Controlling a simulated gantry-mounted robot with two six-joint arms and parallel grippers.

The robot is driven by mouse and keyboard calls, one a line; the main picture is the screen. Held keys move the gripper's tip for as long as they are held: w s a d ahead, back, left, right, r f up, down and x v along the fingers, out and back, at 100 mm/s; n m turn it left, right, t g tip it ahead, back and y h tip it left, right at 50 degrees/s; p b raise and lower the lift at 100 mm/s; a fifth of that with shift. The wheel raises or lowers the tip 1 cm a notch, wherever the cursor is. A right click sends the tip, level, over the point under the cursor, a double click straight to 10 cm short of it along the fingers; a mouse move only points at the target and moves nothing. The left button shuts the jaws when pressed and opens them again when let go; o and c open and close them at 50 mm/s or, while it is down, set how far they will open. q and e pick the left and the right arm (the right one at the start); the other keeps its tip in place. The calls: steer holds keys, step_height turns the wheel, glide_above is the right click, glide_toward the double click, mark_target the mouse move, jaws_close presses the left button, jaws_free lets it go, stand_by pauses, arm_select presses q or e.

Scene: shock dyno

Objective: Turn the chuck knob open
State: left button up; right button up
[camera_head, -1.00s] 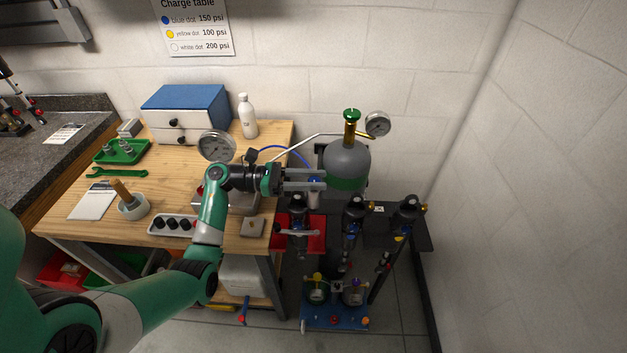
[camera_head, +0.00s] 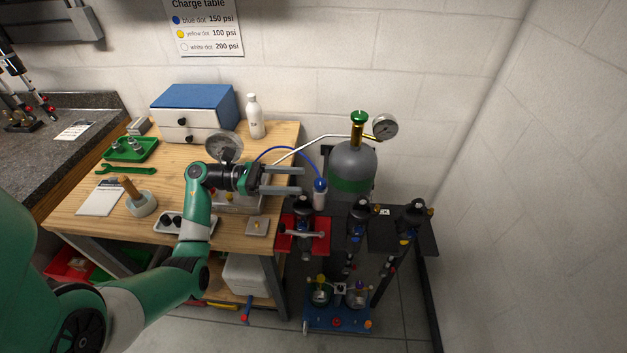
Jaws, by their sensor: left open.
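The charging chuck (camera_head: 320,193) stands just right of the bench, a small pale cylinder with a blue top and a blue hose (camera_head: 291,150) leading to it. I take the blue top (camera_head: 320,184) as the chuck knob. My left gripper (camera_head: 302,180) reaches in from the left and points right. Its two grey fingers are parallel and apart with nothing between them. The fingertips end just left of the chuck; whether they touch it I cannot tell. My right gripper is not in view.
A grey gas bottle (camera_head: 350,165) with a green knob stands behind the chuck. Several black shock heads (camera_head: 360,215) stand in front and to the right. A red plate (camera_head: 318,236) lies below. A round gauge (camera_head: 224,147) is behind my left wrist.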

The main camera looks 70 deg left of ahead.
arm_select(q)
steer(key=v, duration=0.4)
steer(key=shift+s+a, duration=0.15)
steer(key=shift+s, duration=0.2)
